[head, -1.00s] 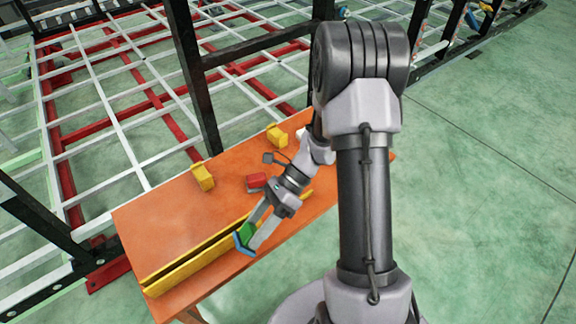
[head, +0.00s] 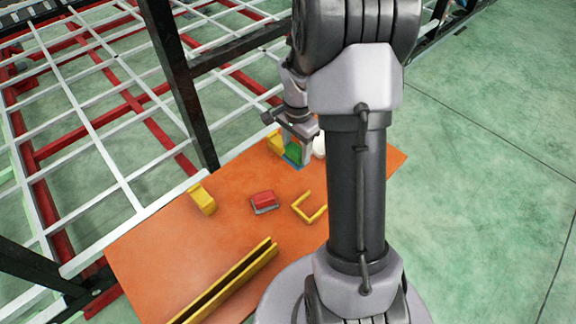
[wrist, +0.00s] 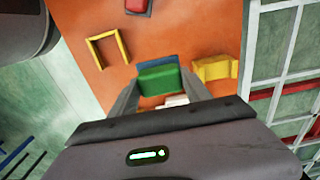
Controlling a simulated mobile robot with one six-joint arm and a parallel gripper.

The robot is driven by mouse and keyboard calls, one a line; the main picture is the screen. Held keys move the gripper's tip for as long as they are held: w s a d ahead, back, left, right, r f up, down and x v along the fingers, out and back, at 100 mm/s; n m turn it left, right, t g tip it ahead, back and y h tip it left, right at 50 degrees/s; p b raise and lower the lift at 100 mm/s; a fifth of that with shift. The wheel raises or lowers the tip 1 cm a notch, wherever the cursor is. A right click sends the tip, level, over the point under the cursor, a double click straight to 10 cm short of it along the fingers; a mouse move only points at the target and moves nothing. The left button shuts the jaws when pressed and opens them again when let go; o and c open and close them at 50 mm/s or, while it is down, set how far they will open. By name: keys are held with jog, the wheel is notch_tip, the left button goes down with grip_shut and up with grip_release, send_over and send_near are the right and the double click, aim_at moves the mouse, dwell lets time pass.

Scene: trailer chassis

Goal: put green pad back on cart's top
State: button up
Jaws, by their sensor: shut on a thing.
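The green pad (head: 293,151), with a blue part along one side, is between the fingers of my gripper (head: 294,158) over the far end of the cart's orange top (head: 160,230). In the wrist view the green pad (wrist: 160,80) fills the gap between both fingertips of my gripper (wrist: 160,90), with the blue part beyond it. My gripper is shut on the pad and points down. The pad is low over or touching the orange top; I cannot tell which. Part of the cart's top is hidden by my arm.
A yellow block (head: 273,140) is close beside the pad; a white object (head: 319,146) is on its other side. A red-and-grey block (head: 264,201), a yellow square bracket (head: 313,210), another yellow block (head: 202,200) and a long yellow channel (head: 228,284) lie on the top. A black post (head: 180,80) stands behind.

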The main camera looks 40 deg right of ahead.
jog(key=f+b, duration=0.1)
jog(key=f, duration=0.2)
jog(key=f+b, duration=0.1)
jog(key=f, duration=0.2)
jog(key=f+b, duration=0.1)
jog(key=f, duration=0.2)
jog(key=shift+s, duration=0.35)
jog(key=shift+c, duration=0.6)
jog(key=o, duration=1.3)
